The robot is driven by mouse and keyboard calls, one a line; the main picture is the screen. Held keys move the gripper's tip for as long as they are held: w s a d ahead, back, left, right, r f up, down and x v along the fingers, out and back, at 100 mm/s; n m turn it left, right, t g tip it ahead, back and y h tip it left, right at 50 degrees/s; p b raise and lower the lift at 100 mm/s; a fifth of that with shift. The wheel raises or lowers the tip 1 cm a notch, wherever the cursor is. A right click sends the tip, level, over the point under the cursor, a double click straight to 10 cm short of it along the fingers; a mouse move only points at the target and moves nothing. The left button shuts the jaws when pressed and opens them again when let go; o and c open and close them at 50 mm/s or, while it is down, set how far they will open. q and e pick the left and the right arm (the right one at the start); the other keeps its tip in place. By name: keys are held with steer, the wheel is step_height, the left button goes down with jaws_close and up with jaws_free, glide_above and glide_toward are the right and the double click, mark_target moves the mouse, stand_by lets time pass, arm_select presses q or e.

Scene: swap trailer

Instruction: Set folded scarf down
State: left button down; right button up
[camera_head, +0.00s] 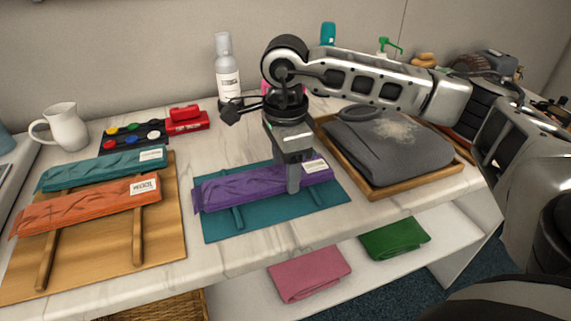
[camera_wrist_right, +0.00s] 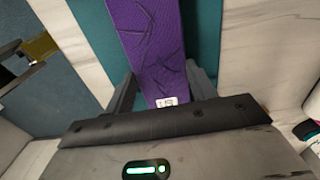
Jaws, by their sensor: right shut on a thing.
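A purple folded scarf (camera_head: 240,187) with a white label lies lengthwise over a teal board (camera_head: 272,225) that has teal rails. It also shows in the right wrist view (camera_wrist_right: 152,45), with its label near the palm. My right gripper (camera_head: 293,182) points down over the scarf's right part, its fingers (camera_wrist_right: 162,90) on either side of it, shut on it. The scarf looks level and very close to the rails; I cannot tell whether it touches them.
A wooden board (camera_head: 95,250) with teal (camera_head: 100,169) and orange (camera_head: 90,206) folded scarves is at left. A wooden tray (camera_head: 420,181) with grey cloth is at right. Pink (camera_head: 308,274) and green (camera_head: 394,240) cloths lie below.

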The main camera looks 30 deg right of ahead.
mark_target(285, 174)
steer(key=shift+f, duration=0.25)
steer(key=o, duration=1)
steer(key=shift+r, duration=0.1)
steer(key=shift+r, duration=0.2)
step_height(285, 174, up, 12)
